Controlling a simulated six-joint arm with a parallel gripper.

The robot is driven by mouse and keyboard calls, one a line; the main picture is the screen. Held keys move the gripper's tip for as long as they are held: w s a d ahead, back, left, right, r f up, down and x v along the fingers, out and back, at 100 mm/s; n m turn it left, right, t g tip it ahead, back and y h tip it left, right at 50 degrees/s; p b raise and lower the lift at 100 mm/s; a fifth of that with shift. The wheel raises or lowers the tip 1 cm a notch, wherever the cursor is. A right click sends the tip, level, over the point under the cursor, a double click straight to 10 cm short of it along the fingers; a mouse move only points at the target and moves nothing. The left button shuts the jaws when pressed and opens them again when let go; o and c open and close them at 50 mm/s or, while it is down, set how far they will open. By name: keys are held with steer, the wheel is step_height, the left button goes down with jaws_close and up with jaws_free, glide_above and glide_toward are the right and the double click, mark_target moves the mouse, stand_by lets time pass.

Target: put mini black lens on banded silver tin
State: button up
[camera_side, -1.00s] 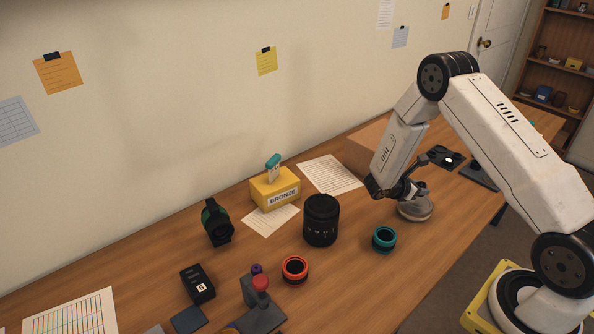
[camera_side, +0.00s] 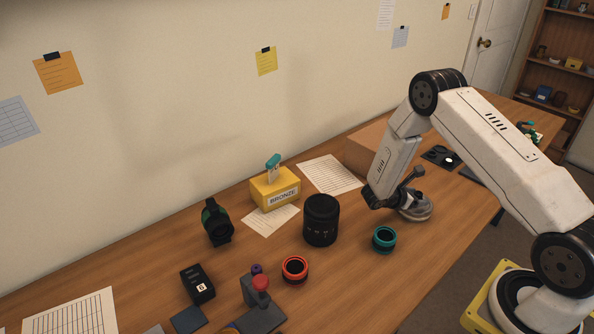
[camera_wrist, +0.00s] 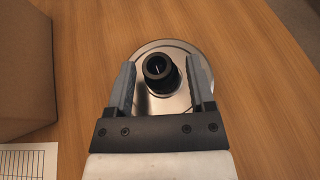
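The mini black lens (camera_wrist: 160,72) shows in the wrist view as a small dark ring with a hollow centre. It stands upright, near the middle of the round top of the silver tin (camera_wrist: 168,106). My gripper (camera_wrist: 162,64) has one grey finger on each side of the lens, with a narrow gap on both sides, so it is open. In the side view my gripper (camera_side: 401,200) is low at the tin (camera_side: 421,216), and I cannot pick out the lens there behind the fingers.
A cardboard box (camera_side: 366,147) stands behind the tin. A teal ring (camera_side: 384,239), a large black lens (camera_side: 321,220) and a red ring (camera_side: 295,269) stand to its left. A yellow block labelled BRONZE (camera_side: 275,190) is farther left. Bare wood lies in front of the tin.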

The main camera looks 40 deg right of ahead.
stand_by(0.4)
steer(key=shift+a+r, duration=0.1)
steer(key=shift+r, duration=0.05)
steer(key=v, duration=1.1)
steer(key=shift+a, duration=0.4)
steer(key=shift+w+r, duration=0.1)
steer(key=shift+r, duration=0.1)
steer(key=s+a+r+m+t+y, duration=0.3)
steer(key=s+a+r+m+y, duration=0.2)
steer(key=a+r+m+y, duration=0.1)
steer(key=s+a+r+m+t+y, duration=0.2)
steer(key=s+a+r+m+y, duration=0.3)
steer(key=a, duration=0.6)
steer(key=r+m+y, duration=0.1)
steer(key=m+y, duration=0.1)
steer(key=m, duration=0.1)
steer(key=shift+t, duration=0.4)
